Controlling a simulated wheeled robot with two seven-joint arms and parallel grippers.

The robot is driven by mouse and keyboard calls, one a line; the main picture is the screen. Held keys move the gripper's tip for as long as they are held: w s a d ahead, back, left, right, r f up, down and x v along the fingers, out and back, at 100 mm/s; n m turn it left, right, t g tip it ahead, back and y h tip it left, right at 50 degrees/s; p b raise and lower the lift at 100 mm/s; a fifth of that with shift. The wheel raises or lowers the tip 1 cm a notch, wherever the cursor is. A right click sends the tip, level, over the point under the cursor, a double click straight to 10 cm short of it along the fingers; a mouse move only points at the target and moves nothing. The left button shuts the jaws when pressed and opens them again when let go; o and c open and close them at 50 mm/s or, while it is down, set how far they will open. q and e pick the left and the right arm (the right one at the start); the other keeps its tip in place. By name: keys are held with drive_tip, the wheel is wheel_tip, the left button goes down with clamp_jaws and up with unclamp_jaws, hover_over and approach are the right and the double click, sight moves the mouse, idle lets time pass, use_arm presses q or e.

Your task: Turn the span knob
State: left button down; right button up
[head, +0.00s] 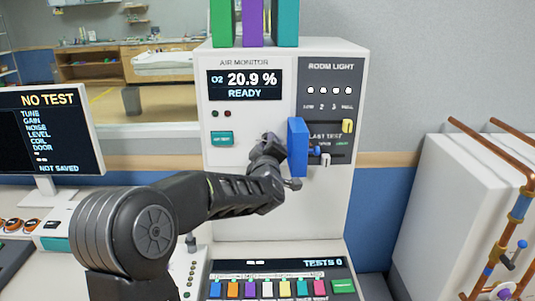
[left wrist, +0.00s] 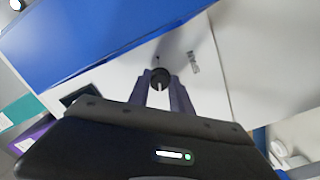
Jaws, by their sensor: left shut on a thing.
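The air monitor cabinet (head: 225,185) stands ahead, its screen reading "O2 20.9 % READY". In the left wrist view, the dark round span knob (left wrist: 160,77) has a light mark on its face and sits beside a label that seems to read SPAN. My left gripper (left wrist: 160,90) has its two fingers on either side of the knob and is shut on it. In the head view my left gripper (head: 268,150) is at the cabinet front, left of an upright blue panel (head: 298,147). The knob is hidden there. My right gripper is not in view.
The blue panel sticks out close to my left gripper and fills the wrist view's top left. The room light panel (head: 315,78) has a yellow slider (head: 347,126). A "NO TEST" monitor (head: 60,130) stands left. Coloured keys (head: 267,290) lie below. Copper pipes (head: 522,205) are right.

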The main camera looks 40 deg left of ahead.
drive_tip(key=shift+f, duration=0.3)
use_arm(q)
drive_tip(key=c, duration=1.2)
unclamp_jaws()
drive_tip(key=shift+o, duration=0.2)
drive_tip(key=b+v, duration=0.1)
drive_tip(key=v, duration=0.6)
drive_tip(key=shift+s+d+b, duration=0.3)
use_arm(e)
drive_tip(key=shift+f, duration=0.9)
use_arm(q)
drive_tip(key=shift+f, duration=0.1)
